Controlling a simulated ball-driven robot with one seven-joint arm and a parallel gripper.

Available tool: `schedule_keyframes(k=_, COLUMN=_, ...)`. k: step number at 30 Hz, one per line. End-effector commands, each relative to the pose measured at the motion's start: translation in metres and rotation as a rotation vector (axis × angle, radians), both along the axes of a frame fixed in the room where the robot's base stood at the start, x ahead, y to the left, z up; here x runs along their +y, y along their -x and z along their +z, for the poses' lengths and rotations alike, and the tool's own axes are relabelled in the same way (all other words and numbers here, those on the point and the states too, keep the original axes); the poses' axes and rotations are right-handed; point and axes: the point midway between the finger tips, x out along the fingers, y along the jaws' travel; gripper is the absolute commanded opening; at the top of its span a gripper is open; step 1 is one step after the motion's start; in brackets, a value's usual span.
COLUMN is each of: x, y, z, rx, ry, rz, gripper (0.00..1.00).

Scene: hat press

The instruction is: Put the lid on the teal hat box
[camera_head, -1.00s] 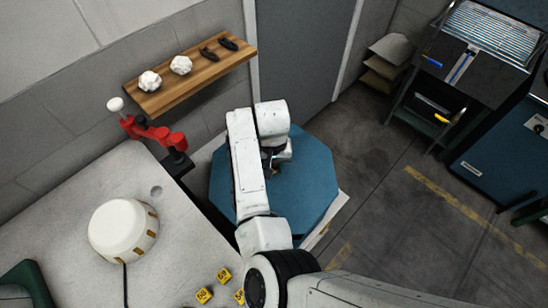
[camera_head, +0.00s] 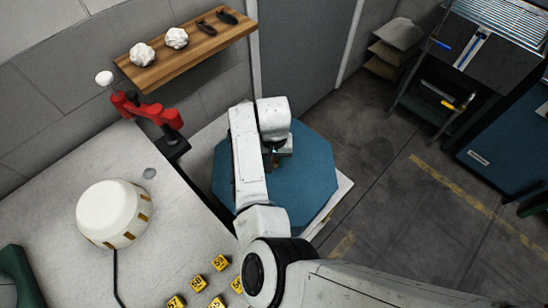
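A teal octagonal hat box (camera_head: 310,180) shows from above at the middle of the camera_head view. Its upper face looks flat and closed, so a lid appears to cover it, but I cannot tell the lid from the box or see whether it is fully seated. My gripper (camera_head: 272,158) points down over the middle of this teal top. Its fingers are small and mostly hidden by my white wrist, so I cannot tell whether they are open, or touch or hold anything. My arm hides the left part of the top.
A pale slab (camera_head: 340,190) shows under the box. At left, a grey bench (camera_head: 60,190) carries a cream domed device (camera_head: 108,212) with a cord, a red clamp-like tool (camera_head: 145,110) and several yellow numbered blocks (camera_head: 197,282). A wooden shelf (camera_head: 190,58) hangs behind. Open floor (camera_head: 400,220) lies right.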

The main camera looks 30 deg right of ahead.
Motion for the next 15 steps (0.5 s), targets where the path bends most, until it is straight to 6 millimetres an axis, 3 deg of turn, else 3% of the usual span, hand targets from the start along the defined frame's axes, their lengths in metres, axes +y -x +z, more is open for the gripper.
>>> schedule_keyframes(k=4, x=-0.0002, y=-0.0004, z=-0.0089, rx=-0.001, ry=0.0, rz=-0.001, gripper=0.0)
schedule_keyframes(k=15, x=-0.0002, y=-0.0003, z=-0.0101, rx=-0.001, ry=0.0, rz=0.0, gripper=0.0)
